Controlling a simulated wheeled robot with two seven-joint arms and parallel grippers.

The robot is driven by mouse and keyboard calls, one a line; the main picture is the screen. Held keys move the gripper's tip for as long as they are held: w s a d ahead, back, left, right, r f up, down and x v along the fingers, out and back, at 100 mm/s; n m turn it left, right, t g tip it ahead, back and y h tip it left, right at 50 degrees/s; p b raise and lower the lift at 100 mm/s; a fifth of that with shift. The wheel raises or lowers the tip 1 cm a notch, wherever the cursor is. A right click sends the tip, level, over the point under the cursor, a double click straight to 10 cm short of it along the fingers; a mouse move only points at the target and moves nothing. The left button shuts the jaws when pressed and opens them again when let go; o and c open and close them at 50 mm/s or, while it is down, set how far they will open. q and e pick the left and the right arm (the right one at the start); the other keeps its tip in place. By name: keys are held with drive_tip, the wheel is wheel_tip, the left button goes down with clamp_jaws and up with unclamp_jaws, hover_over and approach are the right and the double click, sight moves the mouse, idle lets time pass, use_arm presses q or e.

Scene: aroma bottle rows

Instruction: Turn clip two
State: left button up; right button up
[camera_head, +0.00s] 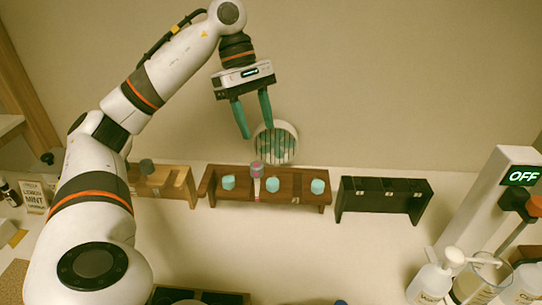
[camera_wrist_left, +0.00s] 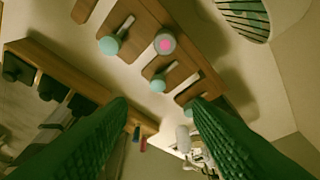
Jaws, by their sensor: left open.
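A brown wooden rack (camera_head: 300,203) stands at the back of the white counter with three teal clips on its front: the left clip (camera_head: 228,183), the middle clip (camera_head: 273,183) and the right clip (camera_head: 317,186). A small bottle with a grey and pink top (camera_head: 257,168) stands at the rack between the left and middle clips. Teal clips also show in the left wrist view (camera_wrist_left: 158,86), beyond my fingers. My left gripper (camera_head: 256,129) is open and empty, above and behind the rack, touching no clip. My right gripper is not in view.
A lighter wooden rack (camera_head: 178,188) with a grey knob stands to the left, and a black rack (camera_head: 385,187) to the right. The middle counter is clear.

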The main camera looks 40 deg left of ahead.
use_arm(q)
drive_tip(key=b, duration=0.3)
approach(272, 181)
drive_tip(key=f, duration=0.1)
drive_tip(key=x, duration=0.6)
drive_tip(key=shift+w+d, duration=0.1)
drive_tip(key=shift+d+f+b, duration=0.3)
drive_tip(key=shift+d+f, duration=0.1)
drive_tip(key=shift+f, duration=0.25)
drive_tip(key=c, duration=1)
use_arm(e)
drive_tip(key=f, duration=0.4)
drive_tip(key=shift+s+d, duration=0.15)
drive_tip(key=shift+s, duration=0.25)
use_arm(q)
drive_tip(key=shift+f, duration=0.1)
